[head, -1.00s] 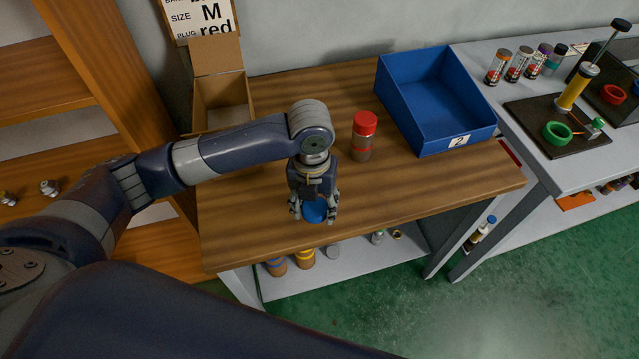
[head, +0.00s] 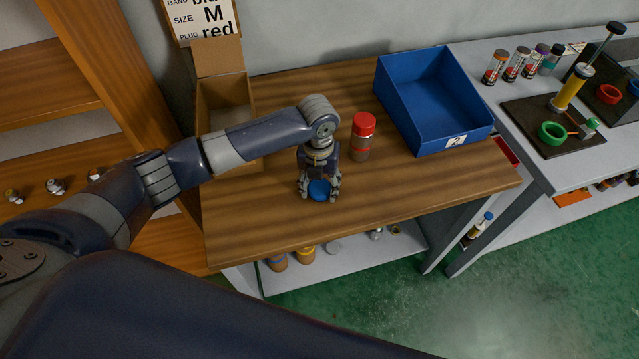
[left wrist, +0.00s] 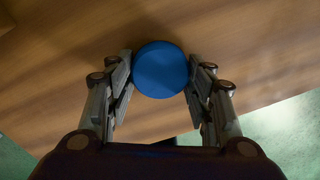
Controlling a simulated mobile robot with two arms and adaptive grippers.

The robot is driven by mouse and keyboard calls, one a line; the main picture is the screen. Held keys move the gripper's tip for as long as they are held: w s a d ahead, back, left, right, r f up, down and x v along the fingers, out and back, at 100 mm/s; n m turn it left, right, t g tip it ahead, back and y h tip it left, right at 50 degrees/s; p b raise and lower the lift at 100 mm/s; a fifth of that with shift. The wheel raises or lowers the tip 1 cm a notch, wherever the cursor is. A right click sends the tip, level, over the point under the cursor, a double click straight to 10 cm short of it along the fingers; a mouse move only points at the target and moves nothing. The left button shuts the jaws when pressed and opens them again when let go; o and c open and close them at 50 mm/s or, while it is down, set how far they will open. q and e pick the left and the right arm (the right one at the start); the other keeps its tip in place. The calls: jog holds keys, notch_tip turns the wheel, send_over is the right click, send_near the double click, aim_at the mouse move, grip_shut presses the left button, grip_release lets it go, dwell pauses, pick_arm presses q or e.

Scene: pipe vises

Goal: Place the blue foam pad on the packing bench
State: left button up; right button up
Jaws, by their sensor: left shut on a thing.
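The blue foam pad (head: 319,190) is a round blue disc. It also shows in the left wrist view (left wrist: 161,69), between the fingertips. My left gripper (head: 320,193) is shut on the pad, one finger at each side, over the front middle part of the wooden-topped packing bench (head: 260,215). In the left wrist view my left gripper (left wrist: 160,85) has the bench top (left wrist: 60,70) behind it. I cannot tell whether the pad touches the bench top. My right gripper is not in view.
A red-capped jar (head: 362,137) stands just right of my left gripper. A blue bin (head: 455,143) marked 2 is at the back right, and an open cardboard box (head: 222,105) at the back left. The bench's front left is clear. A grey table (head: 590,172) adjoins on the right.

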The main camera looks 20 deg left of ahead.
aim_at(319, 189)
pick_arm(q)
jog(key=shift+f, duration=0.1)
jog(key=o, duration=0.7)
notch_tip(319, 189, up, 12)
jog(key=b, duration=0.2)
dwell(0.6)
